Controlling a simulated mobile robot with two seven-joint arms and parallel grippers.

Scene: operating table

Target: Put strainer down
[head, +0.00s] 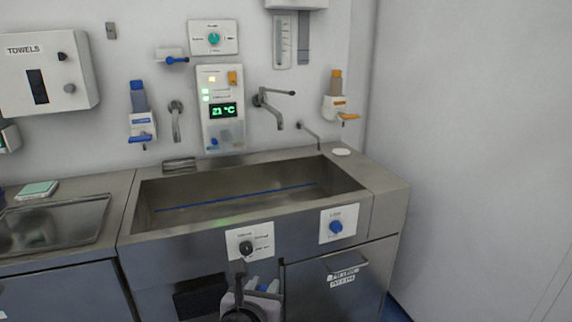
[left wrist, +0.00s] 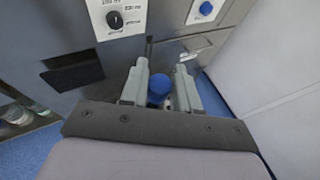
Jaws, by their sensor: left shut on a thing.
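My left gripper (head: 258,290) is low in front of the sink, at the bottom middle of the head view. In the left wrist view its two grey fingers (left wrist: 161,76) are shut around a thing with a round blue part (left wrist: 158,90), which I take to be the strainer. Most of its shape is hidden by the fingers, and it is small in the head view. The steel sink (head: 162,232) stands behind the gripper, its basin open, with a blue line along the inside. My right gripper is not in view.
The sink front carries a panel with a black knob (head: 246,248) and one with a blue knob (head: 336,226). A white disc (head: 341,152) lies on the right rim. Taps (head: 272,104) reach out from the wall. A steel tray (head: 60,222) is at left.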

